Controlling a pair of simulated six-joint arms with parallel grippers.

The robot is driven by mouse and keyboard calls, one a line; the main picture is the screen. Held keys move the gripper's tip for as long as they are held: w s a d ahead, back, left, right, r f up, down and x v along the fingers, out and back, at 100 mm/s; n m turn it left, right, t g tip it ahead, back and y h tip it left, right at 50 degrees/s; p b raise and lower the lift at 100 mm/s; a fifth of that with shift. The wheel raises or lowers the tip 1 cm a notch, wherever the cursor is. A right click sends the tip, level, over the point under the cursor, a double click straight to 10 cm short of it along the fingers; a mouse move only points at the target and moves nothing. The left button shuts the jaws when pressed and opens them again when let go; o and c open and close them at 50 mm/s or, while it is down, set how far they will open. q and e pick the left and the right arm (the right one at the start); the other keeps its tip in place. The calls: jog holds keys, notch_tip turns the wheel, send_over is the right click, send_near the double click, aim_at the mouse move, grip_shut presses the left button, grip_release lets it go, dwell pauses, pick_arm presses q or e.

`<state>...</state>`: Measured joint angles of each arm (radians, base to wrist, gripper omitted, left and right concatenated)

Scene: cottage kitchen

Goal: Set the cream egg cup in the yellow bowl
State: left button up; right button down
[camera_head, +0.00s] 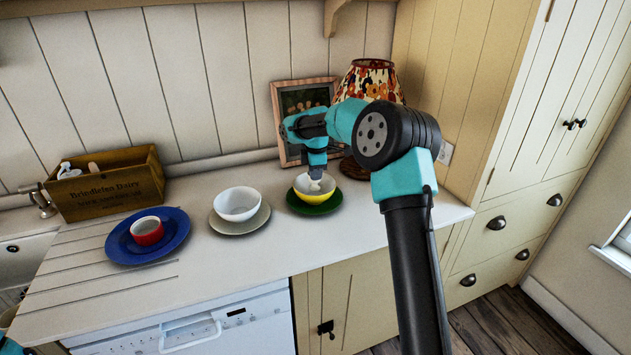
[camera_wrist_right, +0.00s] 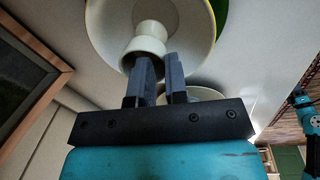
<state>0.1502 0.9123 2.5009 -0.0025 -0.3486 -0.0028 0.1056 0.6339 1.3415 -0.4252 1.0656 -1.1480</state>
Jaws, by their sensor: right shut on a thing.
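The yellow bowl (camera_head: 312,196) with a pale inside stands on a green saucer (camera_head: 327,206) at the right of the counter. My right gripper (camera_head: 316,177) points down into the bowl from above. It is shut on the cream egg cup (camera_head: 325,184), one finger inside the cup's mouth as the right wrist view shows. In that view the egg cup (camera_wrist_right: 148,42) lies within the outline of the bowl (camera_wrist_right: 103,28). Whether the cup's foot touches the bowl's bottom I cannot tell.
A white bowl (camera_head: 237,203) on a pale saucer (camera_head: 247,227) stands just left. A red cup (camera_head: 147,232) sits on a blue plate (camera_head: 118,247) further left. A wooden crate (camera_head: 108,188) is at the back left. A lamp (camera_head: 368,82) and a framed picture (camera_head: 291,145) stand close behind the yellow bowl.

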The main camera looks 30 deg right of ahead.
aim_at(315, 182)
jog(key=shift+f, duration=1.6)
jog(key=shift+f, duration=0.35)
jog(key=c, duration=1.1)
grip_release()
jog(key=shift+r, duration=0.1)
jog(key=r, duration=0.8)
jog(key=s+r, duration=0.1)
jog(key=r, duration=0.3)
jog(key=shift+a+r, duration=0.2)
jog(key=shift+r, duration=0.05)
